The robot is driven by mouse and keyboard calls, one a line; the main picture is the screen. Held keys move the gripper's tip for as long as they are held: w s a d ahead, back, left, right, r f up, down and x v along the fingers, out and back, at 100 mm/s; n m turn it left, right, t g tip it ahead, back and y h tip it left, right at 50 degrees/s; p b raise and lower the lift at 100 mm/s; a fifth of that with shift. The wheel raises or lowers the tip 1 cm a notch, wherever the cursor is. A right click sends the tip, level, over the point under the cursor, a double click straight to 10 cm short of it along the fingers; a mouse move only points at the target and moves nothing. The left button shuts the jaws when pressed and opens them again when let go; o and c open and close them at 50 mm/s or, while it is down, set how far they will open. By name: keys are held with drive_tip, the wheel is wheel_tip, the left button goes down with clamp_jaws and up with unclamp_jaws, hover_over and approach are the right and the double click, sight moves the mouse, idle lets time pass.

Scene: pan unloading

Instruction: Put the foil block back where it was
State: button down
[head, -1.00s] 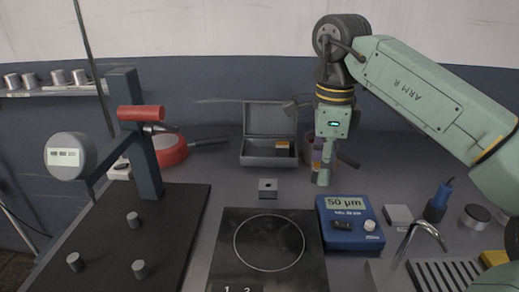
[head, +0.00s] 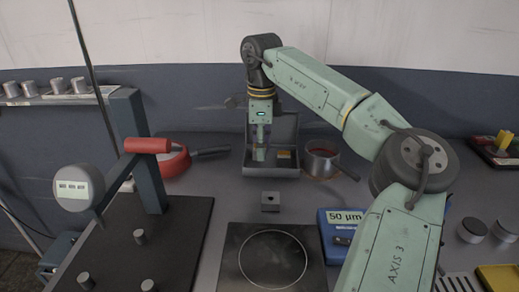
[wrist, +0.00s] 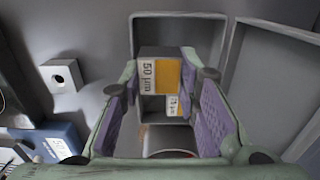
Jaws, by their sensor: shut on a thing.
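My gripper (head: 259,148) is over the left part of the open grey case (head: 270,172). In the wrist view it (wrist: 165,100) is shut on the foil block (wrist: 148,77), a grey block with an orange face and a white "50 µm" label. The fingers lie on either side of it. Another labelled block with an orange patch (wrist: 174,104) sits in the case, partly hidden; it also shows in the head view (head: 284,155). Whether the held block touches the case floor I cannot tell.
The case lid (head: 285,128) stands open behind. A pot (head: 322,160) is close on the right, a red pan (head: 174,163) on the left. A small grey block with a hole (head: 270,201) and a blue "50 µm" meter (head: 332,226) are in front.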

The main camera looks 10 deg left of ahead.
drive_tip(key=shift+w+a, duration=0.35)
drive_tip(key=shift+w, duration=0.1)
drive_tip(key=shift+f+p, duration=0.8)
drive_tip(key=shift+f, duration=1.05)
drive_tip(key=shift+f, duration=0.15)
drive_tip(key=c, duration=1.5)
unclamp_jaws()
wheel_tip(320, 180, up, 12)
drive_tip(key=shift+r+b, duration=0.2)
drive_tip(key=shift+b, duration=0.55)
